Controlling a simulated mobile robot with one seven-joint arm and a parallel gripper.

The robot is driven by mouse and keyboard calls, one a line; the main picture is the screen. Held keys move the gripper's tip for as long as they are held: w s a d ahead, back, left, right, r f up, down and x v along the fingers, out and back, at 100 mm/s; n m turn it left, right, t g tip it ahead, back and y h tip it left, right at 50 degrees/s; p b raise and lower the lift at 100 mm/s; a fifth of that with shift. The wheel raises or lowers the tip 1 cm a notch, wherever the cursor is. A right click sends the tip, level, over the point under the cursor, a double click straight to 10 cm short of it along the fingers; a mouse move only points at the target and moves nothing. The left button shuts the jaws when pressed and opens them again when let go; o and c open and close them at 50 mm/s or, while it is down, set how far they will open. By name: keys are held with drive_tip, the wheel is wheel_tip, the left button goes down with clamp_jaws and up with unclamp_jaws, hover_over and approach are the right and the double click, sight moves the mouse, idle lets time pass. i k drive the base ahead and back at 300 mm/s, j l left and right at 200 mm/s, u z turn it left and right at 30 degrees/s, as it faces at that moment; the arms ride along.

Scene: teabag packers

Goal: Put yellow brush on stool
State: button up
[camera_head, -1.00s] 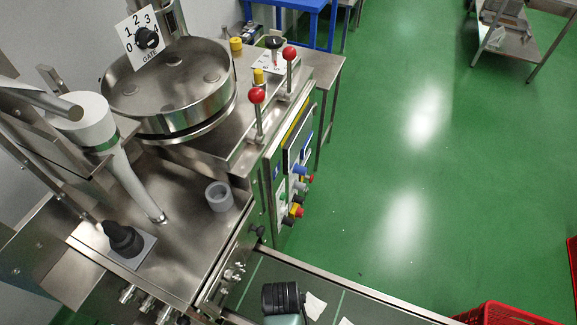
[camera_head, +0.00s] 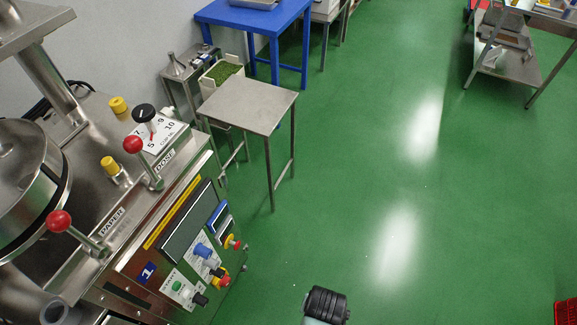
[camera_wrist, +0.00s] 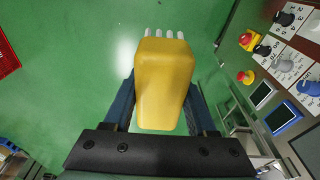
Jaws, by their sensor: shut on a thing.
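The yellow brush (camera_wrist: 163,85) shows in the wrist view as a block with pale bristle tufts at its far end. My gripper (camera_wrist: 162,98) is shut on the brush, with one finger on each side, and holds it above the green floor. The brush hides the inner faces of the fingers. The stool (camera_head: 248,105), a square steel top on thin legs, stands at the upper middle of the head view. Its top is bare. In the head view, only a dark part of my arm shows at the bottom edge, and the brush is out of view.
The packing machine (camera_head: 160,245), with red-knobbed levers and buttons, fills the left side. A blue table (camera_head: 255,20) and a bin of green material (camera_head: 222,73) stand behind the stool. A steel cart (camera_head: 505,62) is at upper right. The green floor (camera_head: 400,180) right of the stool is free.

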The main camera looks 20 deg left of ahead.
sight(248, 101)
drive_tip(key=i, duration=0.65)
drive_tip(key=i+l, duration=0.15)
drive_tip(key=i, duration=0.5)
drive_tip(key=i+u, duration=0.7)
drive_tip(key=i, duration=0.15)
drive_tip(key=i+l+u, duration=0.2)
drive_tip(key=i+u, duration=0.55)
drive_tip(key=i+l+u, duration=0.15)
drive_tip(key=u, duration=0.25)
drive_tip(key=i+l+u, duration=0.25)
drive_tip(key=u, duration=0.15)
drive_tip(key=i, duration=0.1)
